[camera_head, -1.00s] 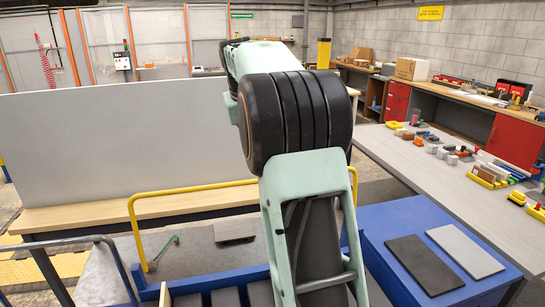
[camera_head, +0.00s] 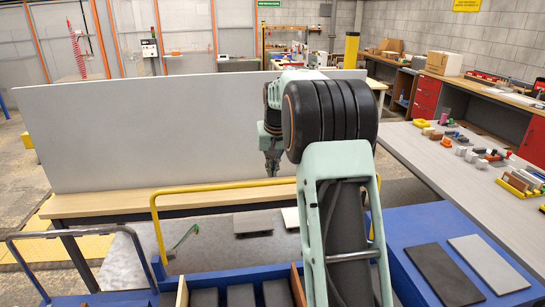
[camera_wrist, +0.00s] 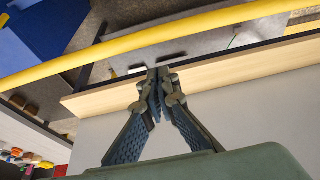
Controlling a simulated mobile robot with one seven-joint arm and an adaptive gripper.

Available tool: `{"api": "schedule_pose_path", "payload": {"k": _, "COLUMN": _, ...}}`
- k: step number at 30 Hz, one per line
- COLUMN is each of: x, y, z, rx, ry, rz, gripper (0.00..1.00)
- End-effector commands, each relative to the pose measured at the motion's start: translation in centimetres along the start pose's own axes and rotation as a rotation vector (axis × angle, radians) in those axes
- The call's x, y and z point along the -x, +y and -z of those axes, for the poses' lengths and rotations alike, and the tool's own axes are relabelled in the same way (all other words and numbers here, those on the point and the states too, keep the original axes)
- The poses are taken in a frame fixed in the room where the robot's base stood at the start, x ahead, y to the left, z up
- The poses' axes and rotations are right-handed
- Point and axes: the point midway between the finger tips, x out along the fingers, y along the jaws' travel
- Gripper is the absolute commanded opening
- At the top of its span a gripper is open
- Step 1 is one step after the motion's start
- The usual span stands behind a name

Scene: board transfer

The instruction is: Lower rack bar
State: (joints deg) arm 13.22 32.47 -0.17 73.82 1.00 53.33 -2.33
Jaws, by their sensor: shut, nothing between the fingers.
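The yellow bar (camera_head: 220,187) is raised above the blue cart (camera_head: 225,273) like a handrail. Its left end bends down to the cart. Its right part passes behind my arm. In the wrist view the yellow bar (camera_wrist: 150,45) runs slantwise across the top, beyond my fingertips. My gripper (camera_head: 272,170) points down near the bar's visible right part, in front of the large grey board. In the wrist view my gripper (camera_wrist: 158,76) has its fingertips together with nothing between them. It appears apart from the bar.
A large grey board (camera_head: 150,135) stands upright on a wooden-topped bench (camera_head: 110,205). At right, a blue cabinet (camera_head: 400,222) bears a dark and a light panel, beside a grey table (camera_head: 440,165) with many small parts. A dark handrail (camera_head: 75,233) is at left.

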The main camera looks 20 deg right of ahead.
Motion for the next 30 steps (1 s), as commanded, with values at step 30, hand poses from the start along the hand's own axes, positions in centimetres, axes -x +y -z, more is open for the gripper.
{"api": "schedule_pose_path", "payload": {"k": 30, "x": 1.1, "y": 0.0, "z": -2.9, "rx": 0.001, "ry": 0.015, "rz": -0.001, "gripper": 0.0}}
